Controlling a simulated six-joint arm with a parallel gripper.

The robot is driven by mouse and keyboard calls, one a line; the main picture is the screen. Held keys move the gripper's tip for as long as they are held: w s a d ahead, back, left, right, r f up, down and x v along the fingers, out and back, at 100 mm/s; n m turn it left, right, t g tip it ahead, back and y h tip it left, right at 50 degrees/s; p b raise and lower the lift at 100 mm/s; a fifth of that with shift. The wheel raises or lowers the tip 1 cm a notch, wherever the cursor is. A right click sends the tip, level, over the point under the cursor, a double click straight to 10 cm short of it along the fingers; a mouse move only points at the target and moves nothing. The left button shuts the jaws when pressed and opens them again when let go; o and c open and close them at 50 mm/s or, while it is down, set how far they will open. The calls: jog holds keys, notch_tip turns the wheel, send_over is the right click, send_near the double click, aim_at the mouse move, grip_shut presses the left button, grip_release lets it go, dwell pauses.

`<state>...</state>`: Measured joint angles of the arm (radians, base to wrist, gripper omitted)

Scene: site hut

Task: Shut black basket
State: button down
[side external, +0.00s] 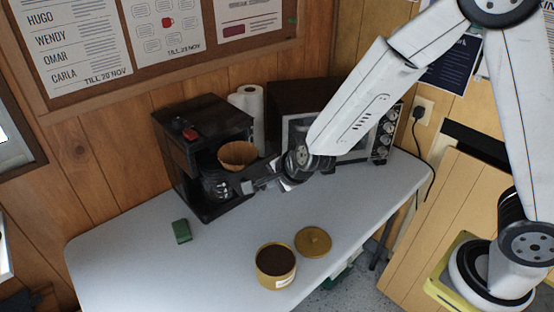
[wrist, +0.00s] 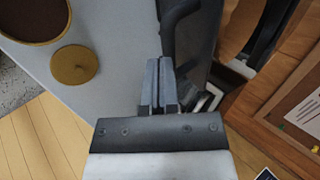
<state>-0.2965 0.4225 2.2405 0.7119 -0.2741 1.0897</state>
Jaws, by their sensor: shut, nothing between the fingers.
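A black coffee maker (side external: 200,125) with a red switch on top stands at the back of the table. A brown cone-shaped filter (side external: 238,154) sticks out from its front, below the top housing. The black basket around the filter is hard to tell from the dark machine, but it appears swung out. A glass carafe (side external: 217,187) sits below, inside the machine. My gripper (side external: 252,186) is shut and empty, just in front of the carafe and below the filter. In the wrist view, my gripper (wrist: 158,64) points at a dark curved handle (wrist: 172,28); contact cannot be told.
An open tin of dark grounds (side external: 275,265) and its round lid (side external: 313,241) lie at the table's front. A green block (side external: 181,231) lies left of the machine. A paper roll (side external: 247,112) and a toaster oven (side external: 296,132) stand behind. The table's left front is clear.

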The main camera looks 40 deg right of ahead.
aim_at(255, 166)
jog(key=shift+w, duration=4.75)
jog(key=shift+s, duration=0.15)
jog(key=shift+s+r, duration=0.25)
jog(key=shift+s, duration=0.6)
jog(key=shift+s+r, duration=0.2)
jog(key=shift+s, duration=0.65)
jog(key=shift+s+r, duration=0.2)
jog(key=shift+s, duration=0.1)
jog(key=v, duration=0.9)
jog(key=shift+s, duration=0.15)
jog(key=shift+r, duration=0.15)
jog(key=shift+d, duration=0.15)
